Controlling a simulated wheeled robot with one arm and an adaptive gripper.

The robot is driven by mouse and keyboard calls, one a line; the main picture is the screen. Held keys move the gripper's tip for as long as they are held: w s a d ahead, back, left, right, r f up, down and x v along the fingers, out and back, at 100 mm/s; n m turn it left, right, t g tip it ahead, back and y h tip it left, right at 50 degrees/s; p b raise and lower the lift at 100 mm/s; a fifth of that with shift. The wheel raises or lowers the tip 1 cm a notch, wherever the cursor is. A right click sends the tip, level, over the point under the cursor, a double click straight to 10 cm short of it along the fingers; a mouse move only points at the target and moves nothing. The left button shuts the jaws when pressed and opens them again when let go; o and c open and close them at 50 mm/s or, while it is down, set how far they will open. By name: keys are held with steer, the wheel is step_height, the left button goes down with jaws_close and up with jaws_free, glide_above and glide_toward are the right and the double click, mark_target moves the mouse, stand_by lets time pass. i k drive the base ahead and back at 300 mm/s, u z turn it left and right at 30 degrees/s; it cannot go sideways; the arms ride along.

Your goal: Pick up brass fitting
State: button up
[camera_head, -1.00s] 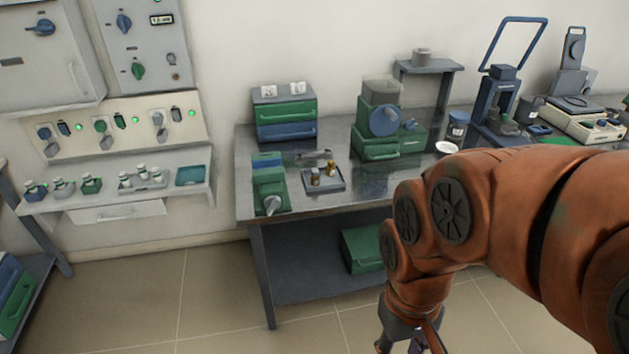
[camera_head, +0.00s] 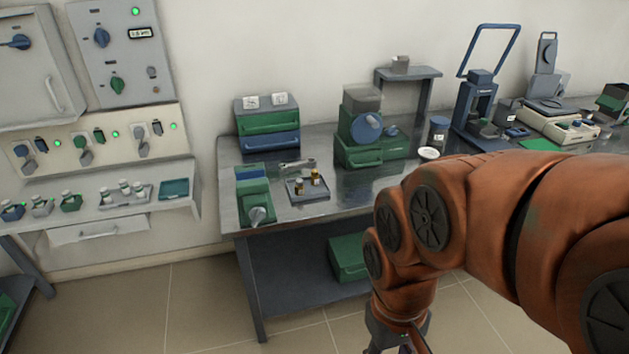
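Two small upright brass-coloured pieces stand on a small grey tray (camera_head: 309,195) on the metal workbench. The nearer-left piece (camera_head: 299,187) and the right piece (camera_head: 315,177) are too small to tell which is the brass fitting. My orange arm reaches in from the right. My gripper (camera_head: 388,348) is at the bottom edge, mostly cut off, low in front of the bench and well apart from the tray. Its fingertips are out of frame, so I cannot tell whether it is open or shut.
A green device with a grey knob (camera_head: 256,204) stands left of the tray. Drawer boxes (camera_head: 268,128) and a green machine (camera_head: 366,140) stand behind. A grey metal piece (camera_head: 296,165) lies just behind the tray. Bare bench top (camera_head: 352,190) shows right of the tray.

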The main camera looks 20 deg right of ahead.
mark_target(314, 180)
steer(key=k, duration=0.6)
steer(key=u, duration=0.8)
steer(key=i, duration=1.5)
steer(key=z, duration=0.7)
steer(key=i, duration=0.8)
steer(key=z, duration=0.85)
